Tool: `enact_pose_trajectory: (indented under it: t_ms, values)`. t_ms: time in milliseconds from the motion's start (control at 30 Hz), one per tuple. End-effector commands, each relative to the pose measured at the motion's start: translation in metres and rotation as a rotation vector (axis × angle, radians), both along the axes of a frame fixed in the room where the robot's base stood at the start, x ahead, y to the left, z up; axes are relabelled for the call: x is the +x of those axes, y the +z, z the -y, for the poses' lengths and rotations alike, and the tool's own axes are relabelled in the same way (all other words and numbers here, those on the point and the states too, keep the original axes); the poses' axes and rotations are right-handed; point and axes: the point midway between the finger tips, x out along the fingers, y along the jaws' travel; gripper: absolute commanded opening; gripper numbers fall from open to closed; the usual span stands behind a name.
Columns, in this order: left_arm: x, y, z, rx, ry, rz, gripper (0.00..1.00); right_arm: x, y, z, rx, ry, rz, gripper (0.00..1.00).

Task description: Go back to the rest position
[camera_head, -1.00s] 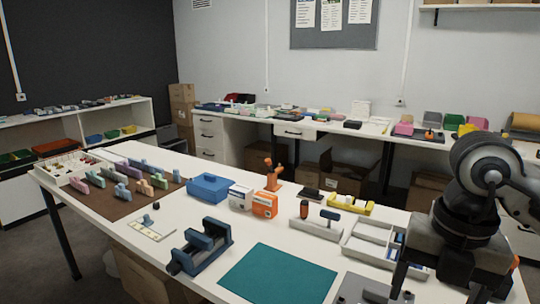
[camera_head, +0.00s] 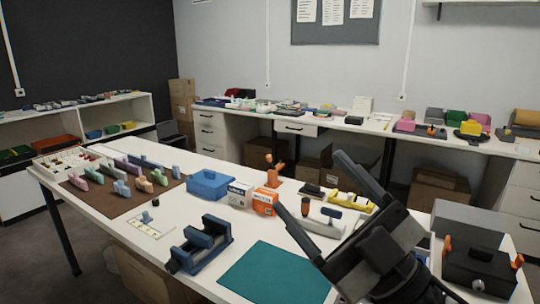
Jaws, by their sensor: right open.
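My right gripper (camera_head: 312,184) comes up from the bottom right over the white workbench (camera_head: 225,258). Its two long dark fingers point up and left, spread wide with nothing between them. It covers part of the bench's right side, including the tray area there. My left gripper does not show.
A blue vise (camera_head: 200,247), a teal mat (camera_head: 272,275), a blue box (camera_head: 210,186), an orange box (camera_head: 265,202) and a yellow holder (camera_head: 350,202) stand on the bench. A black case with orange latches (camera_head: 482,272) sits at the right. A brown mat (camera_head: 110,198) holds several coloured blocks.

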Motion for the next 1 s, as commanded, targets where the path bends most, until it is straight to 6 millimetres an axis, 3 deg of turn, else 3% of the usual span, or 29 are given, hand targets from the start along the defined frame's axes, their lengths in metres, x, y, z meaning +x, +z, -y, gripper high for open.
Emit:
enact_pose_trajectory:
  t_ms: [100,200,267,300,400,500,700,1000]
  values:
    - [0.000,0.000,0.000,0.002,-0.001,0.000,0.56,0.037,-0.054,0.053,0.134,-0.289,-0.332,0.76]
    - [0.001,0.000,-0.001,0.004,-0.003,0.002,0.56,0.045,-0.121,0.091,0.158,-0.496,-0.630,0.76]
    - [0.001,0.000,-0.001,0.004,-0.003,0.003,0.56,0.038,-0.163,0.109,0.143,-0.591,-0.808,0.76]
    - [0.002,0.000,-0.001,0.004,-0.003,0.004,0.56,0.030,-0.191,0.118,0.123,-0.644,-0.926,0.76]
    - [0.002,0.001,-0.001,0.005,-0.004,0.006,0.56,0.000,-0.248,0.134,0.059,-0.732,-1.184,0.76]
    - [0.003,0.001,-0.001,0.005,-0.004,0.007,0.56,-0.030,-0.287,0.141,-0.006,-0.772,-1.374,0.76]
    - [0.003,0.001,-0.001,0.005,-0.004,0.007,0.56,-0.085,-0.334,0.145,-0.119,-0.789,-1.646,0.76]
    - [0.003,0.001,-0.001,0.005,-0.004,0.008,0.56,-0.160,-0.370,0.143,-0.271,-0.747,-1.959,0.76]
